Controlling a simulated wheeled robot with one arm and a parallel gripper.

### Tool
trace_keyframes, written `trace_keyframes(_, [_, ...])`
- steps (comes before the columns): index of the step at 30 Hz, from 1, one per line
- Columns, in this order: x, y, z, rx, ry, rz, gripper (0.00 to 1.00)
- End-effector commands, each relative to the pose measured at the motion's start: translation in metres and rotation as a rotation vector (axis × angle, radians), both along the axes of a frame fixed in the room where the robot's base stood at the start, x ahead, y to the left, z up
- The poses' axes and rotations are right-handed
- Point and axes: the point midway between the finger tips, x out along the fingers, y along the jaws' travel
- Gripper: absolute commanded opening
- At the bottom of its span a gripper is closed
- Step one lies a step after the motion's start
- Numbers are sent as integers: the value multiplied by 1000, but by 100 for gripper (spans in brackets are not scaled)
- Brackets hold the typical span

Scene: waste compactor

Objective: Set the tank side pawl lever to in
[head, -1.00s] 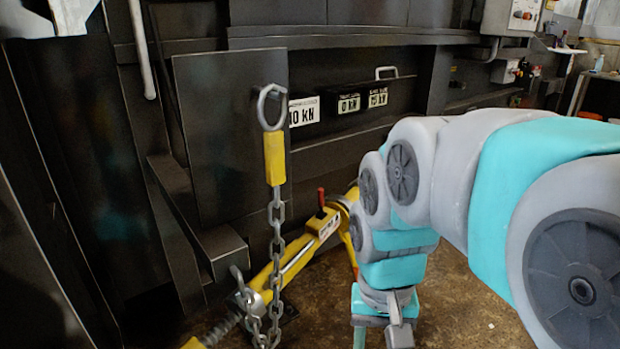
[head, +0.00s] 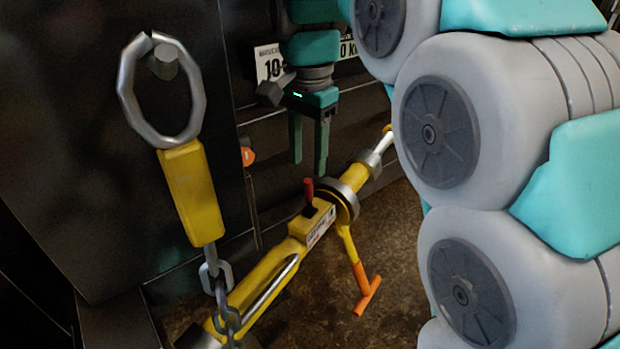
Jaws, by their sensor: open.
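A yellow ratchet body (head: 315,222) with a label lies slantwise in the middle of the head view. A short red lever (head: 309,190) stands up from a dark slot in its top. An orange T-handle (head: 366,290) hangs from the ratchet's collar on a yellow arm. The frames do not show which of these is the tank side pawl lever, nor any in or out marking. My gripper (head: 309,163) points down with its two fingers apart and empty. In the picture its tips are just above the red lever; the depth gap is hard to judge.
A steel ring with a yellow tag (head: 193,190) and chain (head: 225,305) hangs on a dark panel (head: 75,150) at left. An orange knob (head: 248,156) sits by the panel edge. Weight labels (head: 268,63) are behind my gripper.

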Motion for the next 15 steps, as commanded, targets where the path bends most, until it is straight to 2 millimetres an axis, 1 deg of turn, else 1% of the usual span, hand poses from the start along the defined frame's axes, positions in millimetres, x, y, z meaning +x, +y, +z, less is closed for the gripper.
trace_keyframes(9, [-2, 0, -43, -1, 8, 2, 50])
trace_keyframes(15, [-1, 0, -61, -1, 4, 2, 50])
